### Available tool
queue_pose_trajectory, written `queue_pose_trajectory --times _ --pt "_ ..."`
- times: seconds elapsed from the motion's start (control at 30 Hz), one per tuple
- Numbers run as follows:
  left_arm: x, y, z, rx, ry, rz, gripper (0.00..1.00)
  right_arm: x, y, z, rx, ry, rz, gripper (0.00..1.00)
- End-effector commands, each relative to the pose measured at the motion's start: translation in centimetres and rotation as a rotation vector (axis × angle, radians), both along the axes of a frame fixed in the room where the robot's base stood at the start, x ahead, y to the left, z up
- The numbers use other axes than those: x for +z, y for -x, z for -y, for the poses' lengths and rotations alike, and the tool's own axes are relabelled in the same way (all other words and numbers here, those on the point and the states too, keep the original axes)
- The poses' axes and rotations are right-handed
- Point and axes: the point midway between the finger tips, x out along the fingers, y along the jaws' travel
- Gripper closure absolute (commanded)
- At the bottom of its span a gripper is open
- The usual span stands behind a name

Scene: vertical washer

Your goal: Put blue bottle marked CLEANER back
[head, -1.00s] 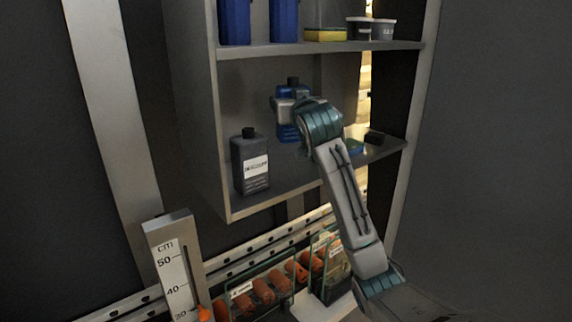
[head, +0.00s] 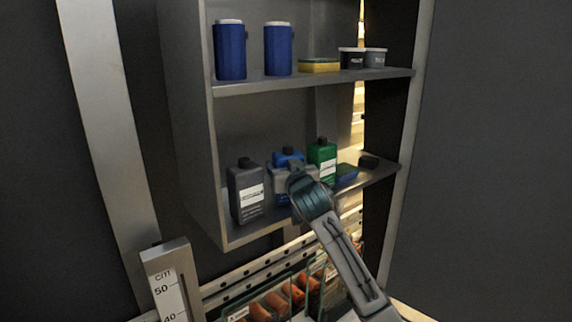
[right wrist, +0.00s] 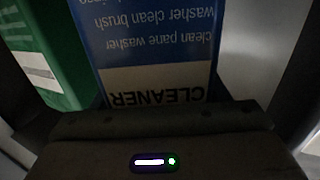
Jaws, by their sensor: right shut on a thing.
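The blue bottle marked CLEANER (head: 287,157) is upright at the lower shelf (head: 270,222) in the head view, between a grey bottle (head: 245,190) and a green bottle (head: 322,158). My right gripper (head: 291,183) is shut on it from the front and covers much of it. In the right wrist view the blue bottle's label (right wrist: 155,55) fills the middle, upside down, with the green bottle (right wrist: 50,55) to its left. The bottle's base is hidden, so I cannot tell whether it touches the shelf. My left gripper is not in view.
The upper shelf (head: 310,80) holds two blue canisters (head: 230,52), a yellow sponge (head: 319,65) and two small tubs (head: 352,58). A blue item (head: 346,173) and a small black item (head: 369,161) lie right of the green bottle. Glass bins stand below.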

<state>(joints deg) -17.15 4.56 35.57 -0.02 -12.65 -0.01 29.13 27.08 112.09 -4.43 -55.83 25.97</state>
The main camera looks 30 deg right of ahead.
Motion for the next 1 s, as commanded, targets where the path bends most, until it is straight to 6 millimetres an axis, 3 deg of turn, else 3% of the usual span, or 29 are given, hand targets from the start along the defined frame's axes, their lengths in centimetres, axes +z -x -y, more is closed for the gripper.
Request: queue_pose_trajectory --times 0.23,0.27,0.33,0.73,1.0 --pt "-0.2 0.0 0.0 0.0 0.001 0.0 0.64 0.0 0.0 0.0 0.0 0.001 0.003 0.79" --pt "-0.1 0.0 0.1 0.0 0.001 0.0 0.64 -0.1 0.0 0.0 0.0 0.0 0.0 0.26" --pt "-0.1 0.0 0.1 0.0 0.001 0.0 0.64 -0.1 0.0 0.0 0.0 0.0 0.0 0.12" --pt "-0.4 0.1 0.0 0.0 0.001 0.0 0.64 -0.1 0.5 -0.2 0.001 0.002 0.002 0.1" --pt "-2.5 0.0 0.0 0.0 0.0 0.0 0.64 -0.4 5.4 -1.8 0.001 0.003 0.003 0.1"
